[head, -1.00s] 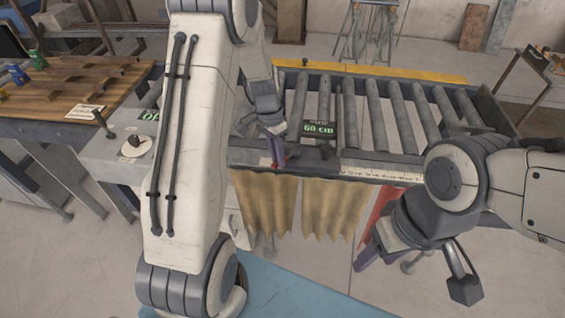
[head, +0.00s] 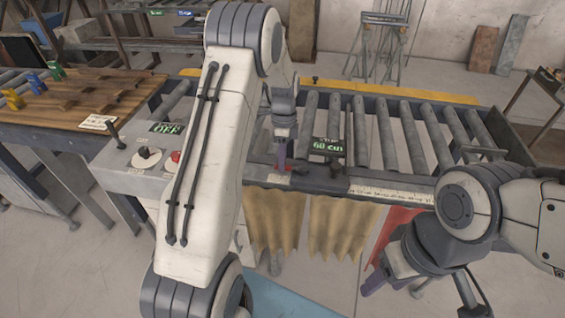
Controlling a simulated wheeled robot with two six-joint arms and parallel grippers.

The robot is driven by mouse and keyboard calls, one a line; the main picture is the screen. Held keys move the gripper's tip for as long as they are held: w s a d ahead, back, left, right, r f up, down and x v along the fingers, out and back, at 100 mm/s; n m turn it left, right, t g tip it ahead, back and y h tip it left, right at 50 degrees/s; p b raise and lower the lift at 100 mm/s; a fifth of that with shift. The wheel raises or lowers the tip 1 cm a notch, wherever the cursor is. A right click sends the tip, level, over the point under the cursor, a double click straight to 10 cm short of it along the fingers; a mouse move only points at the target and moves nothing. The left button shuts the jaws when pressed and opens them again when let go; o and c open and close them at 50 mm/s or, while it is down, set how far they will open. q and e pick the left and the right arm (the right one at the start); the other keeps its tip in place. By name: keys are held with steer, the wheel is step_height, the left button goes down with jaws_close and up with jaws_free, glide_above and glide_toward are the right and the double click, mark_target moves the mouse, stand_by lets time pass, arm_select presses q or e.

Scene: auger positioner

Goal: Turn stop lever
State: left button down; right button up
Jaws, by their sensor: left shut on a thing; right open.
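My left gripper (head: 282,165) points down at the front edge of the roller conveyor, just left of the small display (head: 328,146), which reads 60 cm. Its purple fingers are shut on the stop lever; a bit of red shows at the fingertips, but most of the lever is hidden. My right gripper (head: 415,285) is open and empty, low in front of the conveyor at the right. Its fingers are apart from everything.
A control box (head: 118,178) with an OFF display, a black knob (head: 146,157) and a red button (head: 175,158) stands left of my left arm. The conveyor rollers (head: 385,135) are empty. A ruler (head: 392,192) runs along the front edge, above tan flaps (head: 340,225).

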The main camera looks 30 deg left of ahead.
arm_select(q)
steer(key=shift+w+r+m, duration=0.1)
steer(key=shift+w+m, duration=0.3)
steer(key=c, duration=0.8)
jaws_free()
steer(key=shift+s, duration=0.1)
steer(key=shift+o, duration=0.2)
step_height(320, 180, up, 10)
steer(key=w+b, duration=0.2)
steer(key=shift+a, duration=0.3)
steer(key=shift+r, duration=0.1)
